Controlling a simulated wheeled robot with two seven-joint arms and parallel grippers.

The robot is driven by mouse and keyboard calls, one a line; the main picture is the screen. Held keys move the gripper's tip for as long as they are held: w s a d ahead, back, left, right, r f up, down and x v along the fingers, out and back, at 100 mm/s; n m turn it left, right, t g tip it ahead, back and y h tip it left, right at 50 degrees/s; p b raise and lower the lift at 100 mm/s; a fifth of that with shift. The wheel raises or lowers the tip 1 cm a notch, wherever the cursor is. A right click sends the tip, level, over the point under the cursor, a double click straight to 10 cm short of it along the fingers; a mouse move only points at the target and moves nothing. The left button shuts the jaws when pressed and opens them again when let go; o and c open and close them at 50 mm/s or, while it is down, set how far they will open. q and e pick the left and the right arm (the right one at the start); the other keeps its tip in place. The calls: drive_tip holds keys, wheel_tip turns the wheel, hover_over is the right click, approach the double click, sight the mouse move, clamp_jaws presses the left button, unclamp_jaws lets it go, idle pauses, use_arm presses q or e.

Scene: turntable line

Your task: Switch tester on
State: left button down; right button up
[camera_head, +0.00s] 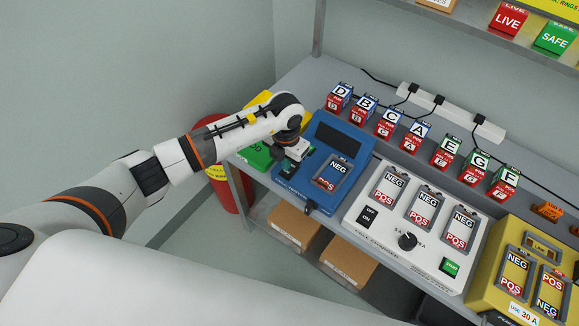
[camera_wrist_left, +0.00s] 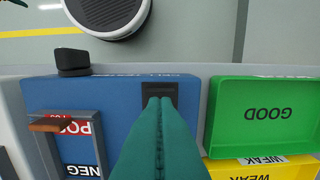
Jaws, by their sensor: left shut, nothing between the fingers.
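The blue tester (camera_head: 325,160) stands at the left part of the bench, with a dark display and a bay marked NEG and POS. In the left wrist view the tester (camera_wrist_left: 120,110) has a small dark switch (camera_wrist_left: 159,88) near its front edge. My left gripper (camera_head: 287,169) is over the tester's left front corner. Its teal fingers (camera_wrist_left: 160,102) are shut and empty, with the tips at the dark switch, partly covering it. I cannot tell whether they touch it or which way it is set. My right gripper is not in view.
A green GOOD tray (camera_wrist_left: 265,115) and a yellow WEAK tray (camera_wrist_left: 255,170) lie beside the tester. A black knob (camera_wrist_left: 72,62) sits at its front edge. A white charger (camera_head: 385,225) stands to the right. Several lettered batteries (camera_head: 389,124) line the back. A red bin (camera_head: 223,187) is below.

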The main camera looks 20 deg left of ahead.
use_arm(q)
drive_tip(key=shift+f+b, duration=0.8)
drive_tip(key=shift+f, duration=0.1)
idle(0.9)
drive_tip(key=shift+r+p, duration=2.4)
drive_tip(key=shift+r, duration=1.15)
